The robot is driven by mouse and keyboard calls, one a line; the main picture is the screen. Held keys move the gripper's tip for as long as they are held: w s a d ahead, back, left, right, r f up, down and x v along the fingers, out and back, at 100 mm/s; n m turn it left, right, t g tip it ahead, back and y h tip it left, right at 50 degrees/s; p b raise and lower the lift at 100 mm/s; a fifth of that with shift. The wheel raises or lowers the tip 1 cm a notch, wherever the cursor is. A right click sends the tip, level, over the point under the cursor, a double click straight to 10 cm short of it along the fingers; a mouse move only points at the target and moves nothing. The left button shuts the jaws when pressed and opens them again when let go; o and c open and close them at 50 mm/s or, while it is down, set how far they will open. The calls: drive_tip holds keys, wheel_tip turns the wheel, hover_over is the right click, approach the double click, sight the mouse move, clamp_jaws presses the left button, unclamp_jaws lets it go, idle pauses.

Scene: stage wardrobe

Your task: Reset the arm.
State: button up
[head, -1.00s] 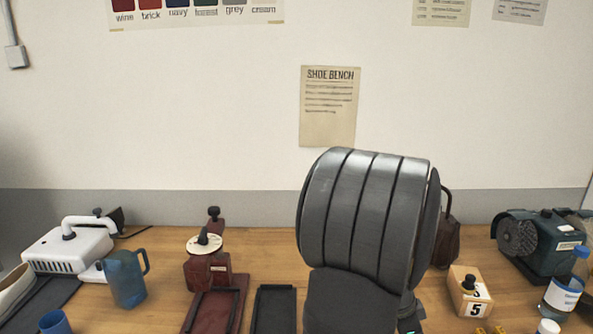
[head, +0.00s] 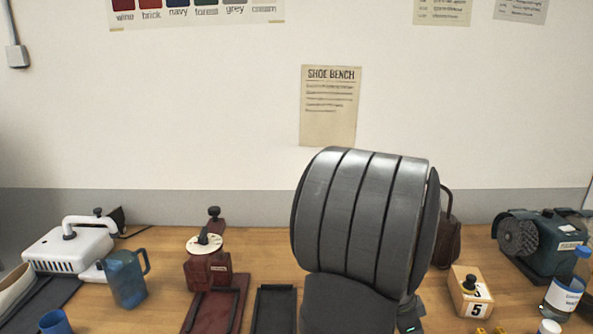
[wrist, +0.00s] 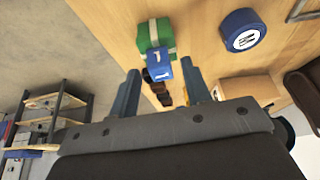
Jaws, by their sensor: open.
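My gripper (wrist: 161,70) shows in the wrist view, its two blue-grey fingers spread apart with a clear gap between them. No object is clamped in it. Beyond the fingertips are a green and white item (wrist: 155,35) and a small blue piece (wrist: 163,68) against it. I cannot tell how far they are from the fingers. In the head view my arm's large dark link fills the lower middle and the fingers are hidden.
The bench holds a white machine (head: 70,250), a blue jug (head: 125,278), a dark red device (head: 208,268), a black tray (head: 274,308), a wooden block marked 5 (head: 470,290), a green machine (head: 540,245) and a bottle (head: 563,295). A round blue lid (wrist: 243,30) shows in the wrist view.

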drive_tip(key=v, duration=1.1)
drive_tip(key=x, duration=1.1)
drive_tip(key=shift+s+d+f, duration=0.1)
drive_tip(key=shift+f, duration=0.05)
drive_tip(key=shift+d+r, duration=0.1)
drive_tip(key=shift+r, duration=0.2)
wheel_tip(320, 180, up, 3)
drive_tip(key=shift+r, duration=0.2)
drive_tip(key=s+d+r, duration=0.5)
drive_tip(key=s+r, duration=0.2)
drive_tip(key=s, duration=0.3)
drive_tip(key=w+a+r+n+t, duration=0.15)
drive_tip(key=w+a+n, duration=0.3)
drive_tip(key=w, duration=0.85)
drive_tip(key=w+a+r+n+t, duration=0.1)
drive_tip(key=w+a+r+n, duration=0.35)
drive_tip(key=w, duration=0.85)
drive_tip(key=w+a+n+y, duration=0.1)
drive_tip(key=w+a, duration=0.4)
drive_tip(key=a, duration=0.4)
drive_tip(key=w+a+n+t+y, duration=0.1)
drive_tip(key=w+a+n, duration=0.1)
drive_tip(key=w+a, duration=0.4)
drive_tip(key=w+a+n+y, duration=0.1)
drive_tip(key=w+a+n, duration=0.1)
drive_tip(key=w+a, duration=0.4)
drive_tip(key=a, duration=0.5)
drive_tip(key=shift+a+t, duration=0.35)
drive_tip(key=shift+a, duration=0.05)
